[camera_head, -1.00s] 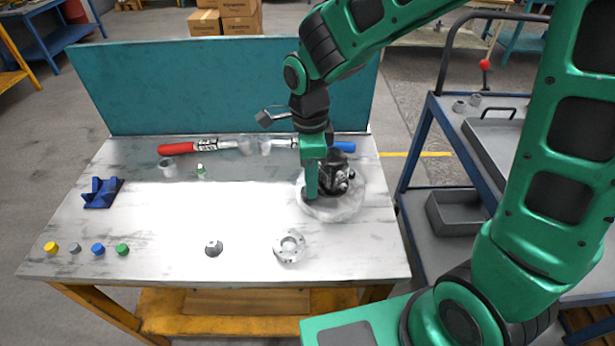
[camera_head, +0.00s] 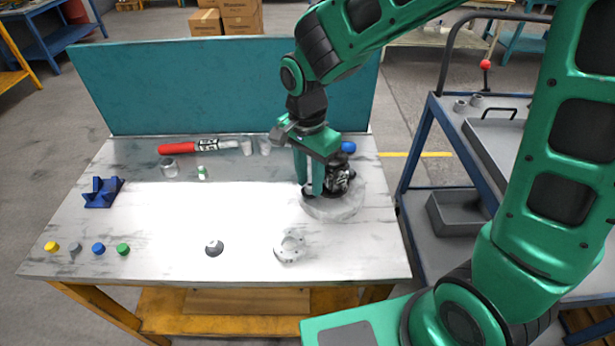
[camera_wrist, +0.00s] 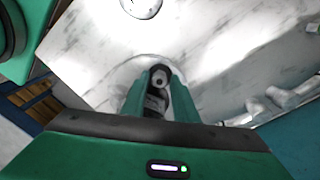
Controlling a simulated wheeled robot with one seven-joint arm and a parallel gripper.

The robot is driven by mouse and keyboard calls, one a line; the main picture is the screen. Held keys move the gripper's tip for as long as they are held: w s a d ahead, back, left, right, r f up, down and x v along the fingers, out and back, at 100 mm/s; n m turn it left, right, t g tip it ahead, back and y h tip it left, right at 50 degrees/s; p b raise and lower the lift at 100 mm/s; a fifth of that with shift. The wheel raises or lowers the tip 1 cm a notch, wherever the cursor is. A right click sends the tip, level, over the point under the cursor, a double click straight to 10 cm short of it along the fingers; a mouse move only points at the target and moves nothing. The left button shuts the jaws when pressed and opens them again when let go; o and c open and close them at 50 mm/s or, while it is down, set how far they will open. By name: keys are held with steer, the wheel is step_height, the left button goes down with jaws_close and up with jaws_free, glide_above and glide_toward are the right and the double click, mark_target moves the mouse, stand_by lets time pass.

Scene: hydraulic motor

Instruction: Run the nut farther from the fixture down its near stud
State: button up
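The dark motor (camera_head: 341,178) stands on a round pale base (camera_head: 335,208) at the right of the bench. My gripper (camera_head: 313,190) points down at the motor's left side, with its green fingers close to it. In the wrist view my gripper (camera_wrist: 158,108) has its fingers on either side of a dark part of the motor with a round grey end (camera_wrist: 160,77). I cannot tell whether the fingers touch anything. The nuts and studs are too small or hidden to make out. A blue angled fixture (camera_head: 103,192) sits at the bench's left.
A pale flanged ring (camera_head: 290,246) and a small dark round part (camera_head: 214,248) lie at the front. Several coloured caps stand front left. A red-handled tool (camera_head: 185,148) and small cups lie along the back panel (camera_head: 230,85). The bench middle is clear.

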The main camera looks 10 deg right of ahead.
steer(key=shift+n, duration=1.1)
jaws_close()
steer(key=shift+d+m, duration=0.1)
steer(key=shift+m, duration=0.6)
